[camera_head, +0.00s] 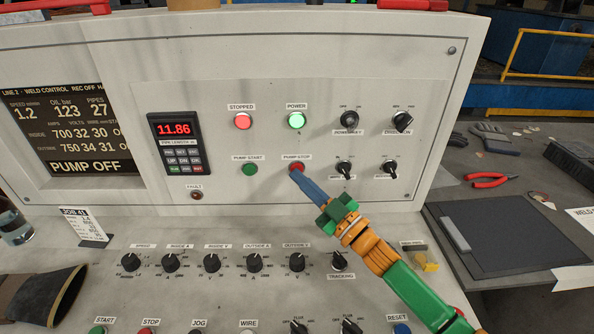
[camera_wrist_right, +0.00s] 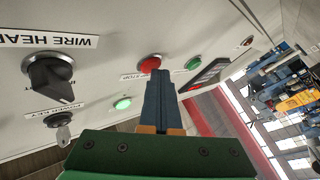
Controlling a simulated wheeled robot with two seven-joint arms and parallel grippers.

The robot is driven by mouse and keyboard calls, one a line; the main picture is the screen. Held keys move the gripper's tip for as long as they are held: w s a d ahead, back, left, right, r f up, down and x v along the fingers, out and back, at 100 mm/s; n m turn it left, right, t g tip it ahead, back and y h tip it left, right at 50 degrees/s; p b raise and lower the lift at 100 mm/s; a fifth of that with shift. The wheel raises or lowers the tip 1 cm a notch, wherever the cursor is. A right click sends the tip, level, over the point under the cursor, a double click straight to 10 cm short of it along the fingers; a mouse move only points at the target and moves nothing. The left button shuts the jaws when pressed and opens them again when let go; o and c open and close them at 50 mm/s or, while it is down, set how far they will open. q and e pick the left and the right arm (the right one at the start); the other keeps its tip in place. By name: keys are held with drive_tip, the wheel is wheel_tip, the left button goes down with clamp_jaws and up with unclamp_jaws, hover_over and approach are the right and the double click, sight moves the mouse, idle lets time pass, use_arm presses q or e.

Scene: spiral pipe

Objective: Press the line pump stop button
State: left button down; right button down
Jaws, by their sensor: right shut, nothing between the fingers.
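The red pump stop button (camera_head: 296,167) sits on the upright panel under its PUMP STOP label, right of the green pump start button (camera_head: 250,169). My right gripper (camera_head: 299,176) is shut and empty, its blue fingers reaching up from the lower right. Its tips overlap the lower part of the red button. In the right wrist view the red button (camera_wrist_right: 150,61) shows just beyond the blue fingertips (camera_wrist_right: 160,74); I cannot tell whether it is pushed in. The screen (camera_head: 75,130) reads PUMP OFF. My left gripper is not in view.
Selector knobs (camera_head: 344,169) sit close to the right of the button. Lit STOPPED (camera_head: 243,121) and POWER (camera_head: 296,120) lamps are above. A sloped lower panel carries a row of knobs (camera_head: 254,263). Red-handled pliers (camera_head: 490,180) lie on the right bench.

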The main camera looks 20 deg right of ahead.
idle(0.3)
drive_tip(key=shift+s+a+p, duration=0.2)
drive_tip(key=shift+s+p, duration=0.3)
drive_tip(key=shift+s, duration=0.25)
drive_tip(key=shift+s+a+p, duration=0.25)
drive_tip(key=shift+s+p, duration=0.2)
drive_tip(key=shift+s, duration=0.35)
drive_tip(key=shift+s+a+p, duration=0.2)
drive_tip(key=shift+s+p, duration=0.2)
drive_tip(key=shift+s, duration=0.4)
drive_tip(key=shift+s+a+p, duration=0.25)
drive_tip(key=shift+s+p, duration=0.2)
drive_tip(key=shift+s, duration=0.35)
